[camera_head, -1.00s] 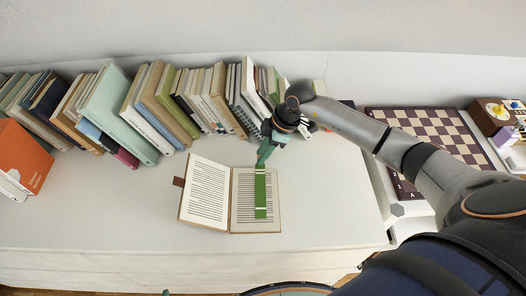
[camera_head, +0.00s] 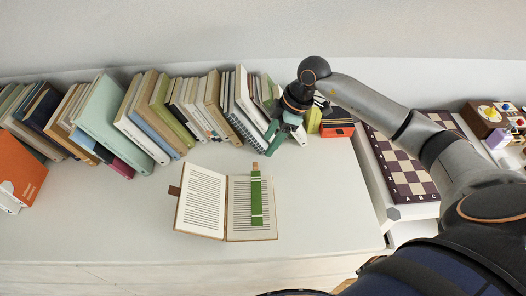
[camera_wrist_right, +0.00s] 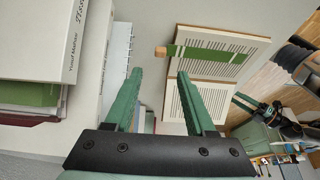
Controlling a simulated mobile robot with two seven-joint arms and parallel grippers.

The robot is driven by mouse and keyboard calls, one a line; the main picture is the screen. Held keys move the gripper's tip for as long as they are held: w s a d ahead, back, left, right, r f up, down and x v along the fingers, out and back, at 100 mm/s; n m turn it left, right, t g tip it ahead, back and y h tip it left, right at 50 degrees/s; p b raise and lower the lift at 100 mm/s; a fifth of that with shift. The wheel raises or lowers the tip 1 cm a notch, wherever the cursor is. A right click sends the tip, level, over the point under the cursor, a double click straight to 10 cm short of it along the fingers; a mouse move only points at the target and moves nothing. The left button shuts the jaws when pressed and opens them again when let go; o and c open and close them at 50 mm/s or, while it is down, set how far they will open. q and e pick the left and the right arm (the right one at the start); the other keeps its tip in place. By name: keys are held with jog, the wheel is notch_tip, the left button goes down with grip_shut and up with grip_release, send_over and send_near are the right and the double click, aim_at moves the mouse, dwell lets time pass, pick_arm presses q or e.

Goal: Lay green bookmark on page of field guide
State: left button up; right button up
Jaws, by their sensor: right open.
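The field guide (camera_head: 188,208) lies open on the white surface, a brown tab at its left edge. The green bookmark (camera_head: 256,205) lies lengthwise on its right page, its tan end reaching past the page's top edge. In the right wrist view the bookmark (camera_wrist_right: 215,53) lies across the page of the open book (camera_wrist_right: 262,45). My right gripper (camera_head: 286,133) is open and empty, above and to the right of the book, apart from the bookmark. Its green fingers (camera_wrist_right: 158,75) show spread with nothing between them.
A row of leaning books (camera_head: 180,110) stands behind the field guide, close to my right gripper. An orange book (camera_head: 22,170) is at the left. A chessboard (camera_head: 405,165) is at the right. The white surface (camera_head: 110,220) left of the guide is clear.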

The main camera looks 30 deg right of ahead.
jog(key=shift+v, duration=1.6)
